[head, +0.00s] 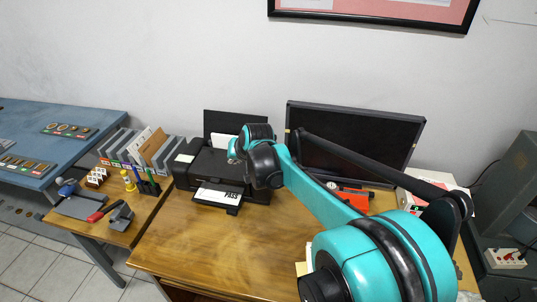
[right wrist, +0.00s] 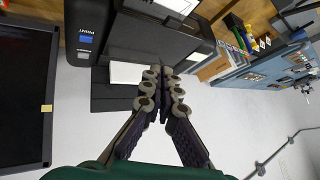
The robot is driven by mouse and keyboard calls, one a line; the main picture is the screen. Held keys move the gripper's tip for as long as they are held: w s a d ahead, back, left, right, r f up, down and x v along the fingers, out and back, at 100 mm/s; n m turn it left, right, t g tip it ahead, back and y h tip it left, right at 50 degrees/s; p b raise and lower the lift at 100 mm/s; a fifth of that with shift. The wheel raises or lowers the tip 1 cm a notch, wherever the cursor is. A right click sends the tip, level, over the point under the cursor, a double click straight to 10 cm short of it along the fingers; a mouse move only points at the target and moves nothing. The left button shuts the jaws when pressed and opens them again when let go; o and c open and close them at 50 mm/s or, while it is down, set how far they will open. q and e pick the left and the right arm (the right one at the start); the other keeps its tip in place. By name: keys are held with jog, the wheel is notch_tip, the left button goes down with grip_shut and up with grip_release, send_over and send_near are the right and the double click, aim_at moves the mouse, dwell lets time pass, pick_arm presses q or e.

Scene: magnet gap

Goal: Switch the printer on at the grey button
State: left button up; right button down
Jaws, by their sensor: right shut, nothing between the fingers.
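The black printer (head: 228,181) stands on the wooden desk, with a printed sheet reading PASS (head: 217,195) in its front tray. In the right wrist view the printer (right wrist: 165,35) shows turned, with a control panel marked PRINT (right wrist: 89,24) at upper left. My right gripper (head: 233,154) is above the printer in the head view. In the right wrist view its fingers (right wrist: 163,76) are shut and empty, overlapping the printer's rear paper support. Whether they touch it is unclear. My left gripper is out of view.
A black monitor (head: 350,140) stands right of the printer, partly behind my right arm. A lower side table (head: 75,221) at left holds files, pens and tools. The desk's front (head: 200,250) is clear.

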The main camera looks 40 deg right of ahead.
jog(key=w+d+f+m+p, duration=0.1)
jog(key=w+d, duration=0.2)
jog(key=d, duration=0.4)
jog(key=w+d+f+m+h+p, duration=0.1)
jog(key=w+d+f+m, duration=0.1)
jog(key=d, duration=0.5)
jog(key=w+d+f+m, duration=0.1)
jog(key=w+d, duration=0.3)
jog(key=d, duration=0.4)
jog(key=shift+f+m+t+h+p, duration=0.3)
jog(key=shift+m+p, duration=0.1)
jog(key=shift+m, duration=0.1)
notch_tip(320, 180, down, 9)
jog(key=b, duration=0.6)
jog(key=shift+w+r, duration=0.1)
jog(key=shift+r, duration=0.05)
jog(key=shift+f, duration=0.4)
